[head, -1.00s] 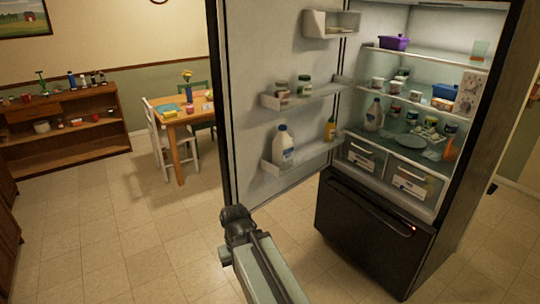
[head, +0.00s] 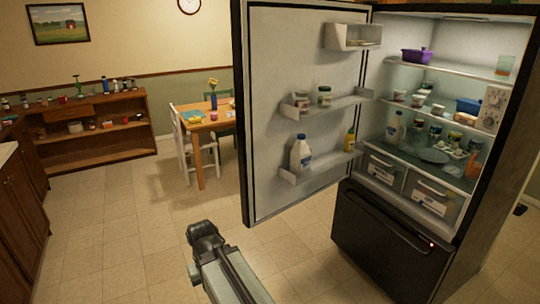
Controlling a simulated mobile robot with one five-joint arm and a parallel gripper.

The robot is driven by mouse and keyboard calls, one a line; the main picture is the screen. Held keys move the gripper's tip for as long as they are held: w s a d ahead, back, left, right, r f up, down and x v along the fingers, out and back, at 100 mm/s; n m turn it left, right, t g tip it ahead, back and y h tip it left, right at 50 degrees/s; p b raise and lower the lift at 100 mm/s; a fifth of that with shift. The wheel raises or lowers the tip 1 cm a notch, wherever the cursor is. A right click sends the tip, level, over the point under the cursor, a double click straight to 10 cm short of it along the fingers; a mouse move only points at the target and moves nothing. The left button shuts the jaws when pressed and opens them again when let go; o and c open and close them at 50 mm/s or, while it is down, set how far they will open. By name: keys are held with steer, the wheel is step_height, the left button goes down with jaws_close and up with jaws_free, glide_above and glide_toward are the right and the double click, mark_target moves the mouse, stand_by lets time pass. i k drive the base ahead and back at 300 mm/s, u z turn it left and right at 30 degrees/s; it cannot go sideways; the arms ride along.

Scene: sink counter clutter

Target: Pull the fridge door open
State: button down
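The fridge door (head: 270,130) stands wide open, swung out to the left of the fridge, with its shelved inner face toward me. The fridge (head: 440,125) is lit inside and holds several items on its shelves. The door's outer face and handle are hidden. My gripper (head: 203,230) is at the lower middle, left of the door's lower free edge and apart from it in the picture. Its fingers are not clear enough to tell whether it is open or shut. No object shows in it.
A wooden table (head: 205,122) with a white chair (head: 183,145) stands behind the door's left side. A low wooden shelf (head: 95,150) is by the back wall. Brown cabinets (head: 20,210) line the left edge. Tiled floor (head: 110,240) is clear between. The dark freezer drawer (head: 385,235) is shut.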

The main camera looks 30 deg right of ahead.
mark_target(281, 48)
steer(key=u, duration=0.1)
steer(key=i, duration=0.9)
steer(key=z, duration=0.05)
